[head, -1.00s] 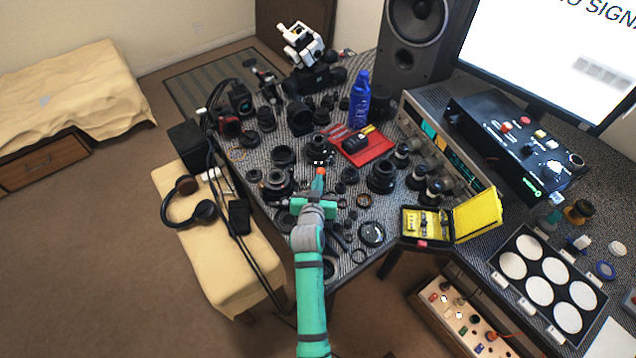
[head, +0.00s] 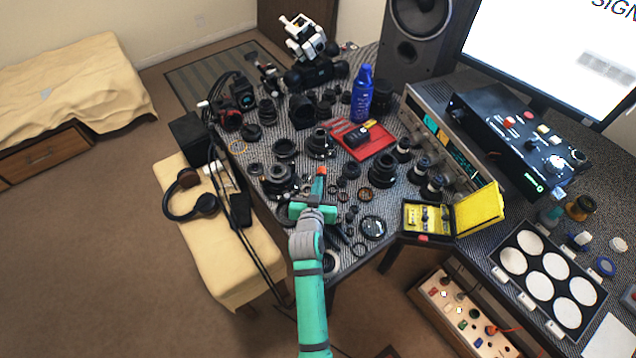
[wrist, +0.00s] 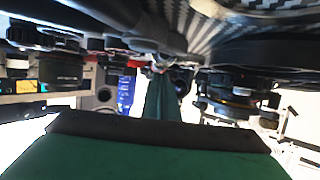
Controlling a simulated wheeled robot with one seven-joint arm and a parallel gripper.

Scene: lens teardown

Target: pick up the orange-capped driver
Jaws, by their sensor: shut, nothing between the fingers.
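A small orange spot (head: 321,171), which looks like the driver's cap, shows among the lens parts in the head view, just beyond my fingertips. The driver's body cannot be made out. My teal gripper (head: 318,190) reaches over the front part of the table, pointing away from my body. Its fingers are shut with nothing held. In the wrist view the teal finger (wrist: 163,98) points at the clutter, and the driver cannot be picked out there.
Black lens parts crowd the table around my gripper, including a lens barrel (head: 382,168) at right. A red tray (head: 376,146), blue bottle (head: 361,95) and open yellow case (head: 478,210) stand farther right. A bench with headphones (head: 187,212) is at left.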

